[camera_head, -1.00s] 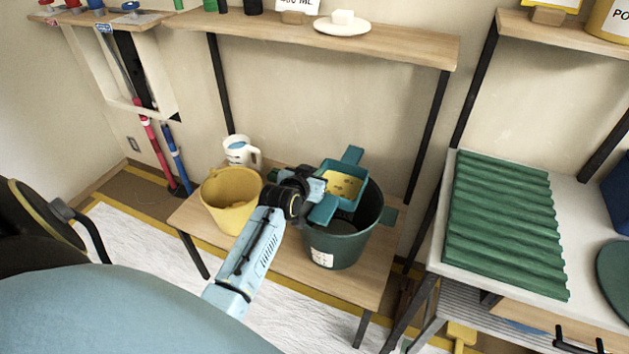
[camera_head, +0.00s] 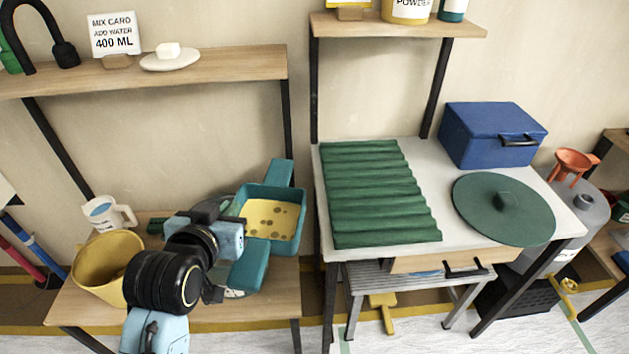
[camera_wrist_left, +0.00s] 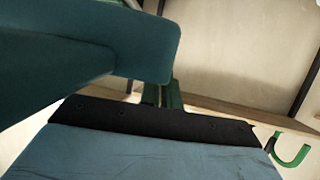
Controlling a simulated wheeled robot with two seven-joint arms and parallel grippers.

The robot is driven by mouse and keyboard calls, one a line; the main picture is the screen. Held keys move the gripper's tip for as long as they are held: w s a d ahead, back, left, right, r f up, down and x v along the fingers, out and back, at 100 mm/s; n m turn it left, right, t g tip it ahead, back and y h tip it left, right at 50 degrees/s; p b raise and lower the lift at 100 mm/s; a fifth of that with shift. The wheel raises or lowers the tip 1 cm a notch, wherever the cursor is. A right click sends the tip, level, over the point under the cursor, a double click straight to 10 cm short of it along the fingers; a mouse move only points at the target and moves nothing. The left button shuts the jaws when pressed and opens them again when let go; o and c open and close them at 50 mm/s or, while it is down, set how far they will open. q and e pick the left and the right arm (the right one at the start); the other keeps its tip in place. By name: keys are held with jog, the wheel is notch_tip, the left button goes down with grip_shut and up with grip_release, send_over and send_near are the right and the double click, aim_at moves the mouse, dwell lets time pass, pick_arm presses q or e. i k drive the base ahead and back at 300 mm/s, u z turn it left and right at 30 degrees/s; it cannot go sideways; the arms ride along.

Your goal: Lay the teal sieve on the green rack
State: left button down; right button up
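The teal sieve (camera_head: 298,221), a square pan with a yellow spotted mesh and teal tabs at two ends, is held up over the small wooden table. My left gripper (camera_head: 236,243) is at its left side, shut on it near the front tab; the fingertips are largely hidden. In the left wrist view a large teal part of the sieve (camera_wrist_left: 90,50) fills the upper left. The green rack (camera_head: 375,195), a ridged slab, lies bare on the white-topped table to the right of the sieve. My right gripper is not in view.
A dark green lid (camera_head: 480,215) and a blue box (camera_head: 490,135) share the rack's table. A yellow bucket (camera_head: 108,268) and a white mug (camera_head: 108,213) stand left of my gripper. A shelf post (camera_head: 315,90) rises at the rack's back left corner.

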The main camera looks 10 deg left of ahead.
aim_at(372, 181)
jog(key=u, duration=2.1)
jog(key=k, duration=1.25)
jog(key=z, duration=2.15)
jog(key=i, duration=1)
